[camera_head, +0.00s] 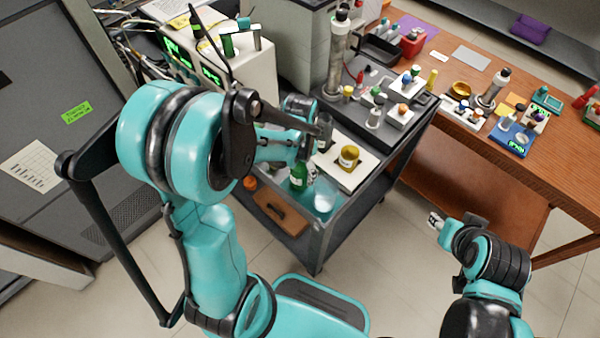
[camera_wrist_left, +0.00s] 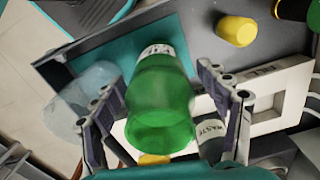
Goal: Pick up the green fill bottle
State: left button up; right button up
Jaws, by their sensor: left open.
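The green fill bottle (camera_head: 298,178) stands near the front edge of the small cart, with a white cap or band on top. In the left wrist view the green bottle (camera_wrist_left: 160,105) lies between the two fingers of my left gripper (camera_wrist_left: 160,112), with gaps visible at its sides. My left gripper (camera_head: 308,148) is open and reaches down over the cart beside the bottle; the arm partly covers that area in the head view. My right gripper (camera_head: 436,221) is over the floor, away from the cart; its jaws are too small to read.
A clear beaker (camera_head: 326,194) stands just right of the bottle; the beaker (camera_wrist_left: 88,88) is left of it in the wrist view.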

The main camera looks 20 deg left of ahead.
pick_arm(q)
notch_tip(320, 180, down, 2)
jog(key=shift+f, duration=0.15)
jog(key=c, duration=1.5)
